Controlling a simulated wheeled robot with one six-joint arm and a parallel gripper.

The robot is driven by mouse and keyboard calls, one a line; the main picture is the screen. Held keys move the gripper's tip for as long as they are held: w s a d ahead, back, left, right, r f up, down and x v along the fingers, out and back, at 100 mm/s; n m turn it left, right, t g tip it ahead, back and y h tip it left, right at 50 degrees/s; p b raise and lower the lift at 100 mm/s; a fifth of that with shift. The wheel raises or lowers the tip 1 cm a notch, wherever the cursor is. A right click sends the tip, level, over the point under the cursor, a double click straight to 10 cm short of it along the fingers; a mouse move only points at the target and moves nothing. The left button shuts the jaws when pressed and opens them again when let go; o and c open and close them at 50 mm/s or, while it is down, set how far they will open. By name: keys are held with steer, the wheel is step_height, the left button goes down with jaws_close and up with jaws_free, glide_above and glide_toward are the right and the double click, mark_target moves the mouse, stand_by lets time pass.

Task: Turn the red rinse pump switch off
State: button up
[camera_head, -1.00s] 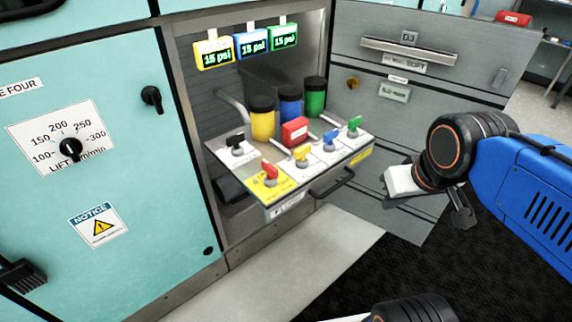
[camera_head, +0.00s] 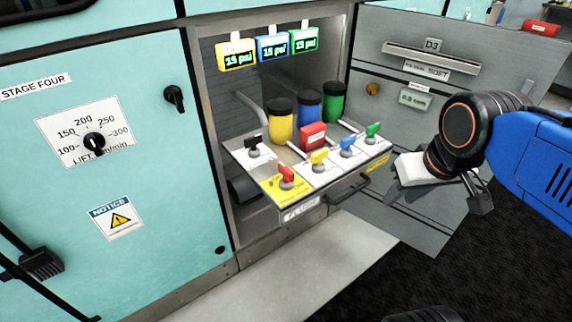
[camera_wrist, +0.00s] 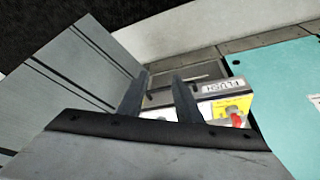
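The red switch (camera_head: 286,176) stands on the yellow front-left patch of the pulled-out switch panel (camera_head: 340,182). It also shows in the wrist view (camera_wrist: 237,119), right of the fingers. My gripper (camera_head: 478,192) is to the right of the panel in the head view, in front of the open grey door, and apart from every switch. In the wrist view its two dark fingers (camera_wrist: 158,98) stand apart with nothing held between them. The label on the panel's front edge (camera_wrist: 222,86) is partly legible.
Black (camera_head: 254,146), yellow (camera_head: 319,158), blue (camera_head: 347,143) and green (camera_head: 373,130) switches sit close by. A red box (camera_head: 312,136) and capped bottles stand behind. A dark handle (camera_head: 350,190) juts from the panel front. The open door (camera_head: 400,215) bounds the right side.

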steer(key=w+a+r+n+g, duration=0.2)
steer(key=w+a+r+n, duration=0.1)
steer(key=w+a+r, duration=0.55)
steer(key=n+g, duration=0.2)
steer(key=n, duration=0.1)
glide_toward(286, 168)
step_height(286, 168, down, 9)
steer(key=shift+w+a+r, duration=0.1)
steer(key=shift+w+r, duration=0.05)
steer(key=shift+c, duration=0.3)
jaws_close()
